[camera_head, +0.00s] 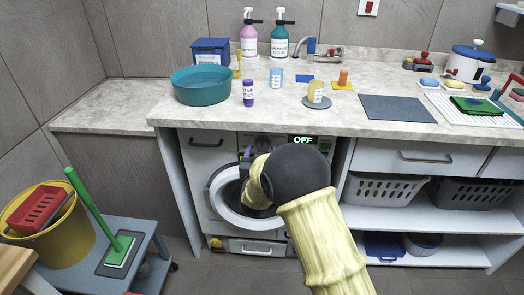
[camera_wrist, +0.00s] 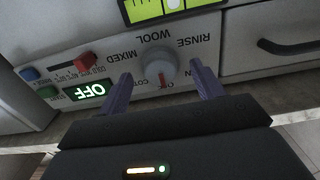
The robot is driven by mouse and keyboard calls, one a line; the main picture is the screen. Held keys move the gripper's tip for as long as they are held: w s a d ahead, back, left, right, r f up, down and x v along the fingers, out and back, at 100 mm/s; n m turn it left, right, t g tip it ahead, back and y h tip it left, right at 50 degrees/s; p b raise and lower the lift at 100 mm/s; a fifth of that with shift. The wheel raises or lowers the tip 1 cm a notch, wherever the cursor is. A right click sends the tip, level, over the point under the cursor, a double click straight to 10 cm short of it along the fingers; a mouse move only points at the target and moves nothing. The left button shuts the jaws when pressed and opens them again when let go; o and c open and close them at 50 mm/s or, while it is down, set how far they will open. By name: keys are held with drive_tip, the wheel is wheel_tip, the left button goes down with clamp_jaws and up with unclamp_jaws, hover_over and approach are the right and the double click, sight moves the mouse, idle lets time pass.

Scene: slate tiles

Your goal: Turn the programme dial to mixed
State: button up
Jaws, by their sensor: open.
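The grey programme dial (camera_wrist: 158,62) sits on the washing machine's white control panel (camera_wrist: 215,40), seen upside down in the wrist view. Its red mark (camera_wrist: 163,80) points down in the picture, near a label starting "CO" that is partly hidden. The words MIXED, WOOL and RINSE stand around the dial's far side. My gripper (camera_wrist: 161,70) is open, with one purple finger on each side of the dial; I cannot tell whether they touch it. In the head view the washing machine (camera_head: 207,160) is partly hidden by my arm.
A lit OFF display (camera_wrist: 84,91), a red slider knob (camera_wrist: 86,61), a blue button (camera_wrist: 30,74) and a green button (camera_wrist: 47,91) are beside the dial. The worktop (camera_head: 200,118) overhangs the panel. A drawer handle (camera_wrist: 287,46) stands at the right.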

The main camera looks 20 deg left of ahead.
drive_tip(key=shift+x, duration=0.85)
drive_tip(key=c, duration=1)
